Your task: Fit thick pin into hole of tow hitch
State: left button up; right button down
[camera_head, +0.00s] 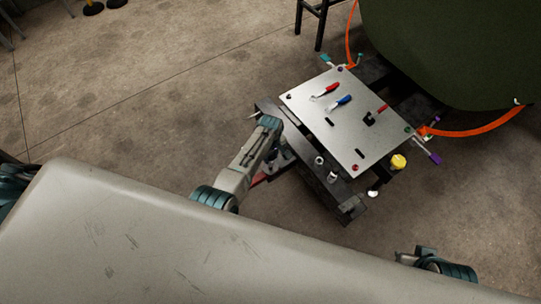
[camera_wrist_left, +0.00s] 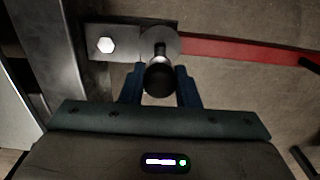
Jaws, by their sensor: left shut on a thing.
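The thick pin (camera_wrist_left: 158,78) shows end-on in the left wrist view, with a dark rounded head and a narrower shank beyond it. My left gripper (camera_wrist_left: 160,86) is shut on it, with a blue finger on each side. The tow hitch (camera_wrist_left: 126,40) is a grey metal plate with a bright hex bolt and a rounded end. The pin's far end overlaps this rounded end; the hole is hidden, and I cannot tell whether the pin is in it. In the head view my left gripper (camera_head: 284,156) is small, beside the cart's near-left side.
A red bar (camera_wrist_left: 240,48) runs right from the hitch. The dark cart (camera_head: 320,190) carries a pale board (camera_head: 350,115) with red- and blue-handled tools. Small metal parts and a yellow knob (camera_head: 398,161) sit at its near edge. A large green body (camera_head: 450,50) stands behind.

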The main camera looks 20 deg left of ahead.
aim_at(270, 163)
pick_arm(q)
jog(key=c, duration=0.3)
jog(key=shift+p, duration=0.45)
dwell(0.5)
jog(key=shift+f+b, duration=2.3)
jog(key=shift+f, duration=0.65)
jog(key=o, duration=1)
jog(key=shift+o, duration=0.2)
jog(key=shift+r, duration=0.1)
notch_tip(270, 163, up, 5)
jog(key=p, duration=0.5)
